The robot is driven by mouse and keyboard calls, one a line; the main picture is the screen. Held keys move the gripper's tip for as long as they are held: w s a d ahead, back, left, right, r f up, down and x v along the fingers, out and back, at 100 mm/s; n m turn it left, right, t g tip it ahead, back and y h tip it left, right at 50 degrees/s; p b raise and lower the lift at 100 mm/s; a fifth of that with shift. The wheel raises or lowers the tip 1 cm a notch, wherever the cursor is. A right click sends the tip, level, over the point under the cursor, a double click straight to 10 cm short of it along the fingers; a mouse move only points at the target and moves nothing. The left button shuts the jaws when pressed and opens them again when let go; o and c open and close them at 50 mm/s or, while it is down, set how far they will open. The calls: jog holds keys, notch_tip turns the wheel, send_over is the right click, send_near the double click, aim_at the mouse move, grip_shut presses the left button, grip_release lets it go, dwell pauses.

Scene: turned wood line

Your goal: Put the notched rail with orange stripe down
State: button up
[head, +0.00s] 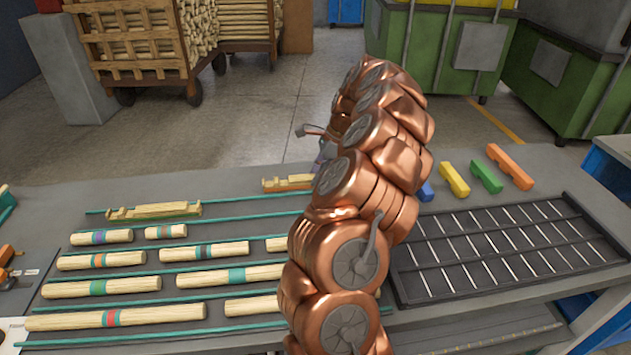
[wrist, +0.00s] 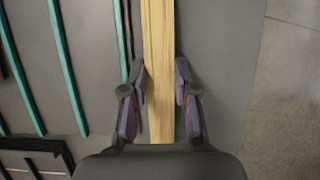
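The notched rail (head: 286,183) is a pale wooden bar at the back of the bench, beside my arm, which hides its right part. In the wrist view the rail (wrist: 158,50) runs lengthwise from the top edge down between the fingers. My gripper (wrist: 159,76) is shut on it, with one finger along each side. In the head view my arm hides most of the gripper. I cannot tell if the rail touches the bench.
Another notched rail (head: 155,211) lies to the left. Striped round wooden pieces (head: 101,288) lie in rows between teal strips (head: 250,219). A black slotted tray (head: 505,252) is at right, with coloured blocks (head: 487,177) behind it. Bare grey bench lies along the back edge (head: 150,190).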

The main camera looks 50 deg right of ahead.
aim_at(311, 177)
grip_shut()
jog(key=shift+r, duration=0.1)
jog(key=shift+r+b, duration=0.4)
jog(key=shift+r, duration=1.35)
jog(key=s+a+b, duration=0.1)
jog(key=s+a, duration=0.2)
jog(key=s, duration=0.1)
jog(key=s+a+r+b, duration=0.1)
jog(key=s+a, duration=0.3)
jog(key=s+a+b, duration=0.1)
jog(key=s+a, duration=0.2)
jog(key=s, duration=0.1)
jog(key=shift+a+r, duration=0.2)
jog(key=shift+a, duration=0.1)
